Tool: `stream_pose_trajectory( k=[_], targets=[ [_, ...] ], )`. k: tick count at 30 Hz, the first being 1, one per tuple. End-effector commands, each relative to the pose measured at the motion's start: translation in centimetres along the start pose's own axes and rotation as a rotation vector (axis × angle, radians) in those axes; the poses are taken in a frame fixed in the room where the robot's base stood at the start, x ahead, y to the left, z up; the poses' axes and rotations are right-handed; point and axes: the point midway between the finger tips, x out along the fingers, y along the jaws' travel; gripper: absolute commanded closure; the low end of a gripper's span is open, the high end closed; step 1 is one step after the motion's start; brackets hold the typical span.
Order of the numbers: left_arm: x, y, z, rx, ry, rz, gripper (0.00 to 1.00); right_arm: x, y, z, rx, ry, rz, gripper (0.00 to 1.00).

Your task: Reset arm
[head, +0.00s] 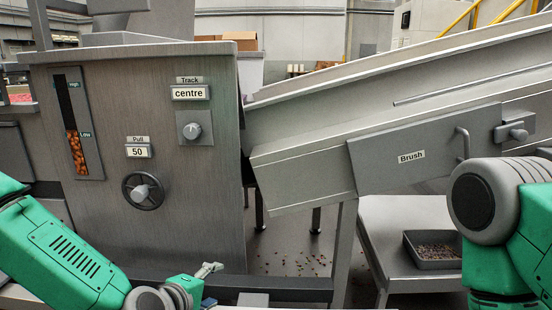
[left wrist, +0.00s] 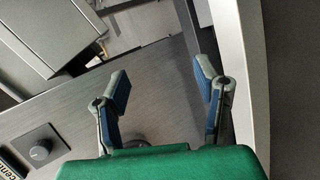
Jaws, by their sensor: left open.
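My left gripper (head: 208,286) is low in front of the steel cabinet (head: 205,235), right of and below the Pull wheel (head: 143,191). In the left wrist view its two blue-padded fingers (left wrist: 163,88) stand wide apart with nothing between them. The track knob (head: 192,131) sits under a label reading "centre"; the knob also shows in the left wrist view (left wrist: 40,145). The Pull label (head: 139,151) reads 50. My right arm (head: 500,210) comes in at the right edge; its gripper is out of view.
A sloping metal chute (head: 300,165) with a Brush door (head: 425,150) and handle runs up to the right. A gauge (head: 77,150) shows orange pieces near Low. A dark tray (head: 434,254) of small pieces stands on a bench at the lower right. Small bits (head: 290,263) lie scattered beneath the chute.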

Motion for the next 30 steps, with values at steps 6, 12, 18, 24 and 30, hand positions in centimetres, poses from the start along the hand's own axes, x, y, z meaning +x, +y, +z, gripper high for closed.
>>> stream_pose_trajectory(
  k=[6, 12, 18, 24, 30],
  targets=[
    [-4.4, -16.4, 2.8, 0.452, -0.167, -0.342, 0.44, 0.0, 0.0, 0.0, 0.0, 0.0, 0.0, 0.6],
    [-11.4, -27.3, 1.7, 0.817, -0.354, -0.607, 0.44, 0.0, 0.0, 0.0, 0.0, 0.0, 0.0, 0.6],
    [-18.8, -33.5, -1.0, 1.097, -0.542, -0.813, 0.44, 0.0, 0.0, 0.0, 0.0, 0.0, 0.0, 0.6],
    [-22.9, -31.6, -2.1, 1.179, -0.605, -0.871, 0.44, -3.7, 0.0, -0.2, 0.0, 0.0, 0.0, 0.6],
    [-25.4, -27.3, -2.0, 1.176, -0.603, -0.87, 0.44, -8.7, 0.1, -0.5, 0.0, 0.0, 0.0, 0.6]
  ],
)
